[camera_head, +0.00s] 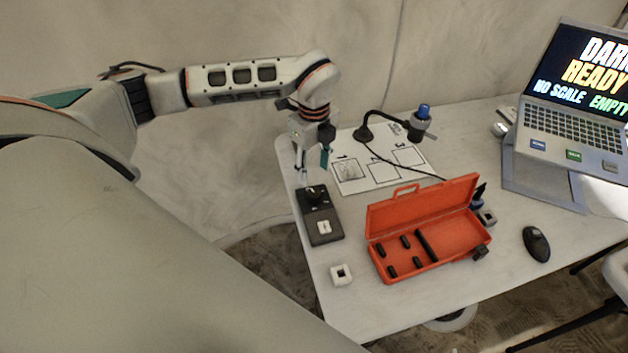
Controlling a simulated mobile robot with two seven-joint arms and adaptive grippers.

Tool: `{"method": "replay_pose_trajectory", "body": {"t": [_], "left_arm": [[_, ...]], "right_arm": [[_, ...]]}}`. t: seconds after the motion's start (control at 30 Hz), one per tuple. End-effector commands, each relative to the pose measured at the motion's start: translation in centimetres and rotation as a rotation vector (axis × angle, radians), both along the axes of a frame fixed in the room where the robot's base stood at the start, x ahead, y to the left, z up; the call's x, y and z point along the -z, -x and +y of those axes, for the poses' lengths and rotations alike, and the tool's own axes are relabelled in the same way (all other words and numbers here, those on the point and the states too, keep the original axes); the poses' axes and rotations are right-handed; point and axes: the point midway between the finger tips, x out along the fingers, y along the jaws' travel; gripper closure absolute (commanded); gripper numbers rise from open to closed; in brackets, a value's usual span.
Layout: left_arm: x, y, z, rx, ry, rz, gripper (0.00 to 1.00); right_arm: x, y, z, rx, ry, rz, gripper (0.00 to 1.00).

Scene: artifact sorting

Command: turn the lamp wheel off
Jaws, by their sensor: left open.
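A black control box (323,228) lies on the left part of the white table. It has a round dark knob (315,193) at its far end, which looks like the wheel, and a white switch (324,227) nearer. My left gripper (314,172) is open and empty, pointing down just above the knob's far side. I cannot tell whether it touches the knob. A gooseneck lamp (378,116) with a blue-topped head (423,112) stands at the back of the table. My right gripper is not in view.
A white sheet with marked squares (382,180) lies behind an open orange case (428,225) with dark slots. A small white block (341,274), a black mouse (537,244) and a laptop on a stand (573,115) reading DARK READY are also on the table (385,314).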

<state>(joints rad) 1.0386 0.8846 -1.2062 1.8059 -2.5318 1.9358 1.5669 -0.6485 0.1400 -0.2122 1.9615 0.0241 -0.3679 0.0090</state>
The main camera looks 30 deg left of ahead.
Motion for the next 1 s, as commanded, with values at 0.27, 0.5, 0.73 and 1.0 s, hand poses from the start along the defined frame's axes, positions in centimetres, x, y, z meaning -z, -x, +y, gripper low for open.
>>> {"method": "replay_pose_trajectory", "body": {"t": [0.27,0.5,0.73,1.0], "left_arm": [[-3.0,0.0,0.0,0.0,0.0,0.0,0.56],[-3.3,0.0,0.0,0.0,0.0,0.0,0.56],[-3.2,0.0,0.0,0.0,0.0,0.0,0.56],[-3.2,0.0,0.0,0.001,0.0,0.001,0.56]], "right_arm": [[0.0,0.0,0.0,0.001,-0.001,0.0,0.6],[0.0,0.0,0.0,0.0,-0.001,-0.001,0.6],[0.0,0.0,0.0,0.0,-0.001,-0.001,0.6],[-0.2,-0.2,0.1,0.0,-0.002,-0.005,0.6]]}}
